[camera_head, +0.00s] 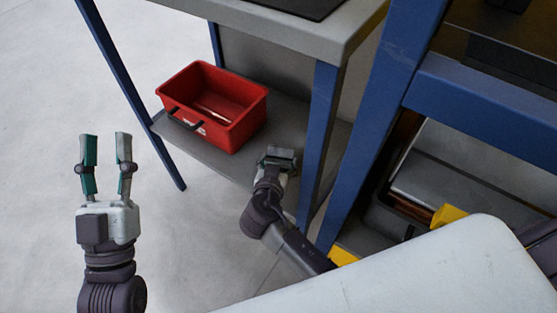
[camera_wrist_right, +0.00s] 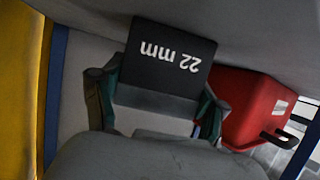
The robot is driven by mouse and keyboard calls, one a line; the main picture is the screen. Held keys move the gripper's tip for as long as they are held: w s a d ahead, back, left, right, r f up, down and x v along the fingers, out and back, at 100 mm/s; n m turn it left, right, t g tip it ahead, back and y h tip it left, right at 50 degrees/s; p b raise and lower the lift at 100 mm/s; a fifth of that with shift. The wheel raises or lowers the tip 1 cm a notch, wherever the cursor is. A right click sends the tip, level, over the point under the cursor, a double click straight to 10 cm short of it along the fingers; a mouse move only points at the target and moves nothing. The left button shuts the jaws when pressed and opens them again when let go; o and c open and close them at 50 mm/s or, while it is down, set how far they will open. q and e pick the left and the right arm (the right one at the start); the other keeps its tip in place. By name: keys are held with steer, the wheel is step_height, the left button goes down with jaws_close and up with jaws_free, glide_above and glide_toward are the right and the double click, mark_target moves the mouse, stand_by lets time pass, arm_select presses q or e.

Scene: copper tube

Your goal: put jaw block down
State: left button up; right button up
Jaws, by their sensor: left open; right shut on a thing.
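The jaw block (camera_wrist_right: 172,57) is a dark block marked "22 mm" in white, seen close up in the right wrist view. My right gripper (camera_wrist_right: 155,95) is shut on it, one finger on each side. In the head view my right gripper (camera_head: 279,158) is over the lower shelf (camera_head: 215,158) of the workbench, right of the red bin, and the block there is small and mostly hidden. I cannot tell whether the block touches the shelf. My left gripper (camera_head: 106,160) is open and empty, over the floor at the left.
The red bin (camera_head: 240,130) with a dark handle stands on the lower shelf; it also shows in the right wrist view (camera_wrist_right: 255,105). A blue table leg (camera_head: 319,140) stands close right of my right gripper. The grey tabletop (camera_head: 270,22) is overhead. Floor at left is clear.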

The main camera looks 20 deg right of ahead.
arm_select(q)
steer(key=shift+s+r, duration=0.15)
arm_select(e)
steer(key=shift+w+r, duration=0.1)
steer(key=shift+r, duration=0.05)
steer(key=o, duration=1.8)
arm_select(q)
step_height(320, 180, down, 9)
steer(key=w+g+y+p, duration=0.2)
steer(key=g, duration=0.4)
steer(key=shift+w+a, duration=0.35)
arm_select(e)
steer(key=v, duration=1.2)
